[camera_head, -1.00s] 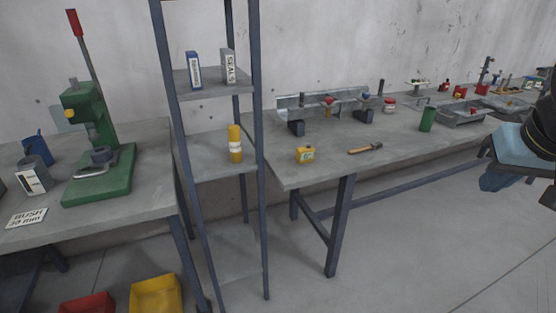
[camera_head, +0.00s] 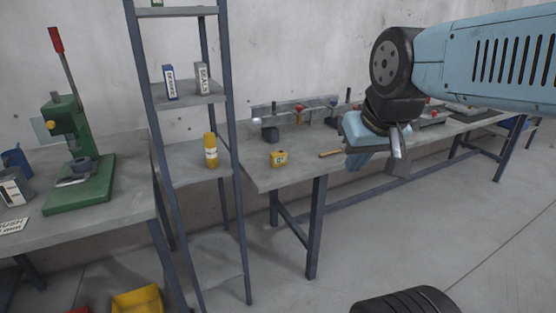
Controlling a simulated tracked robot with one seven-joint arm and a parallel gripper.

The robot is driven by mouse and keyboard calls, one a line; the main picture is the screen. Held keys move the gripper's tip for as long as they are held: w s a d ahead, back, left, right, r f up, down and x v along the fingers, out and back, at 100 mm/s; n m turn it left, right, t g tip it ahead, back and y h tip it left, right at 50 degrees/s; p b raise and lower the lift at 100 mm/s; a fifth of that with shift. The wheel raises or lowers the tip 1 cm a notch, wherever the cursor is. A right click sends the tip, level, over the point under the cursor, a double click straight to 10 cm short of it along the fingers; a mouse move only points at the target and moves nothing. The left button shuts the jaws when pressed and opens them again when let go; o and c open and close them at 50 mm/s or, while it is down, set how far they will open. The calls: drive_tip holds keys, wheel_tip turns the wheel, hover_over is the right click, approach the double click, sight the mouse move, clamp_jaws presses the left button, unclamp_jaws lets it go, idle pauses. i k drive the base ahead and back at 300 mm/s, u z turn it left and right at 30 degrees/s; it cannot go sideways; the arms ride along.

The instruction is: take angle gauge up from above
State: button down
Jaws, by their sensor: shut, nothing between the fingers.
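A hammer-like tool's wooden handle (camera_head: 330,153) lies between the gauge and my gripper in the picture. A metal fixture (camera_head: 292,108) stands behind. A shelf rack (camera_head: 190,92) with a yellow bottle (camera_head: 210,150) rises left of the gauge. A green press (camera_head: 80,170) is farther left.

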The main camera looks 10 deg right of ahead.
sight(277, 159)
drive_tip(key=u, duration=0.1)
drive_tip(key=i, duration=1)
drive_tip(key=z, duration=0.1)
